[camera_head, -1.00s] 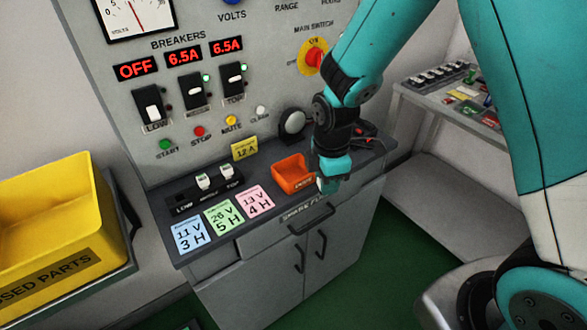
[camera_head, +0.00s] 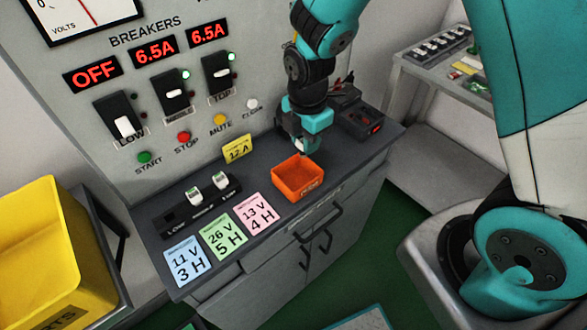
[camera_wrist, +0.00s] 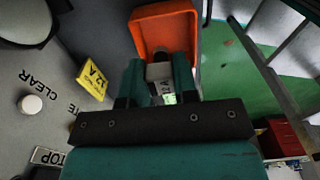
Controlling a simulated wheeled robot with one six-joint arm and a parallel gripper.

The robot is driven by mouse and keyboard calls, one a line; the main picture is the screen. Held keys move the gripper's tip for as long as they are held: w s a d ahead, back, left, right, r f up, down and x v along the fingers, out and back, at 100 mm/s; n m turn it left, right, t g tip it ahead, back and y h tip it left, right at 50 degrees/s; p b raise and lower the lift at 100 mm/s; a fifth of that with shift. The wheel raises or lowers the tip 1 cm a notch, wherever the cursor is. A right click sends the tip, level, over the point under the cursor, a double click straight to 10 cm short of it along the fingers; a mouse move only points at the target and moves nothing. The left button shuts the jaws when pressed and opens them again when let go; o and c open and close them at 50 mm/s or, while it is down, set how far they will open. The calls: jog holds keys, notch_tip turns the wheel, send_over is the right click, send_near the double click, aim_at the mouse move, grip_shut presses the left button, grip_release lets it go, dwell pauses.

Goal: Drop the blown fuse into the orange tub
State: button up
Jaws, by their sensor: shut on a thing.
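The orange tub (camera_head: 290,194) stands on the dark ledge of the panel, near its front edge. In the wrist view the tub (camera_wrist: 142,30) lies just beyond the fingertips. My gripper (camera_head: 302,148) is over the tub's back right side in the head view. In the wrist view my gripper (camera_wrist: 159,74) is shut on a small pale fuse (camera_wrist: 160,72), with lettering and a green patch below.
A fuse block (camera_head: 176,217) left of the tub holds two white fuses; its LOW place looks empty. Blue, green and pink cards lie before it. A yellow 12 A card (camera_head: 237,148) stands behind. A black box (camera_head: 360,122) is to the right, a yellow bin (camera_head: 35,250) far left.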

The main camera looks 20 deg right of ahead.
jog(key=b, duration=0.5)
send_over(302, 176)
notch_tip(302, 176, down, 6)
jog(key=shift+r, duration=0.1)
jog(key=o, duration=0.9)
jog(key=shift+c, duration=0.2)
jog(key=shift+r, duration=0.1)
notch_tip(302, 176, up, 17)
jog(key=shift+r, duration=0.2)
